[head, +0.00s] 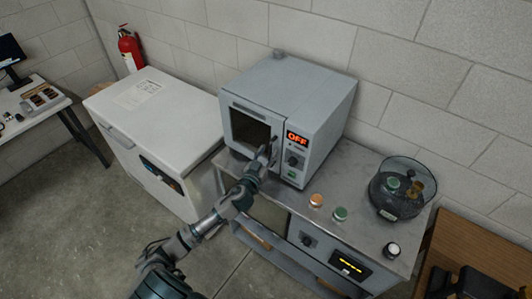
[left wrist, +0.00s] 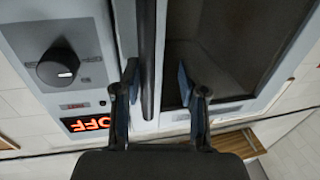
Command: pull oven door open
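The oven (head: 290,105) is a grey box on a metal bench, with a lit red OFF display (head: 297,138) on its front. Its door (head: 233,105) has a dark window and looks closed. The door's dark bar handle (left wrist: 148,60) shows in the left wrist view, where the picture is upside down. My left gripper (head: 270,150) is at the door's right edge in the head view. In the left wrist view its fingers (left wrist: 158,85) are open, one on each side of the handle, with a gap clearest on the window side. My right gripper is not in view.
The metal bench (head: 365,215) carries an orange button (head: 316,200), a green button (head: 340,213) and a clear round bowl (head: 402,188). A white chest (head: 165,100) stands left of the oven. A wooden table (head: 480,245) is at right. Open floor (head: 90,220) lies at left.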

